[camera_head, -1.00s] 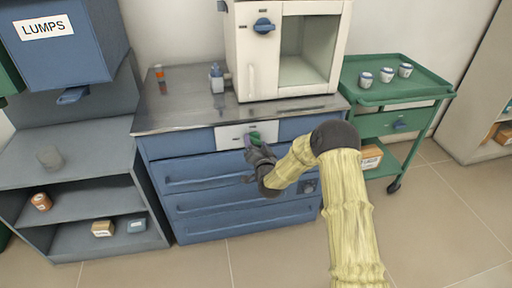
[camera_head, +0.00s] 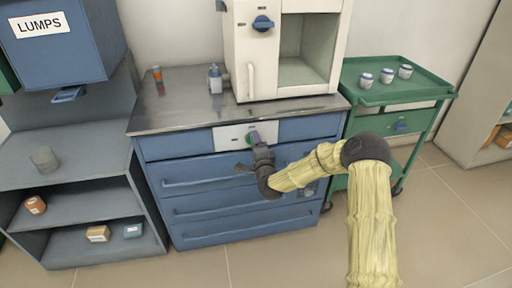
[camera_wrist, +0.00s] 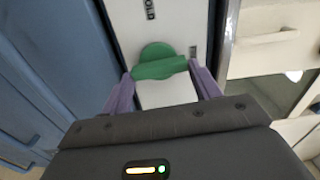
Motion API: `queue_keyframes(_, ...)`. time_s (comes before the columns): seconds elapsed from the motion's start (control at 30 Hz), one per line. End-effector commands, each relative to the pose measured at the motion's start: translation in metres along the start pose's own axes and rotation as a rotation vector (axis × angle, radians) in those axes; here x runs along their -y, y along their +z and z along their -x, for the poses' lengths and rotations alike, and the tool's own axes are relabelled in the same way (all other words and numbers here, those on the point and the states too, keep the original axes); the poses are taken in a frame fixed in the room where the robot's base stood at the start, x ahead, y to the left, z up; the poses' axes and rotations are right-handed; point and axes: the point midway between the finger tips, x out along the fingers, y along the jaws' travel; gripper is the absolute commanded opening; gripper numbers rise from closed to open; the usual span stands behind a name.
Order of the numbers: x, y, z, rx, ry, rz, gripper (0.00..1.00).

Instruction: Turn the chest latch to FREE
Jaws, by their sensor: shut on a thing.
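The chest (camera_head: 200,210) is the blue drawer unit in the middle of the head view. Its latch is a green round knob with a raised bar, set on a white panel (camera_head: 228,138) at the top front. In the wrist view the latch (camera_wrist: 157,68) shows up close on the panel, with a HOLD label at the top and a smaller, unreadable mark to the right. My gripper (camera_head: 255,138) is at the latch. Its purple fingers (camera_wrist: 160,71) are shut on the two ends of the green bar, which lies nearly level in the wrist view.
A white furnace (camera_head: 258,60) stands on the chest's metal top, with a small bottle (camera_head: 215,78) and an orange-capped vial (camera_head: 157,74) to its left. Grey shelves (camera_head: 75,184) stand left and a green cart (camera_head: 365,92) right. Clear floor lies in front.

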Motion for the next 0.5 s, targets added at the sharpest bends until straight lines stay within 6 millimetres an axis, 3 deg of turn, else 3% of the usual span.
queue_keyframes(0.5,-0.0022,-0.0001,0.0005,0.0,0.004,-0.082,0.39)
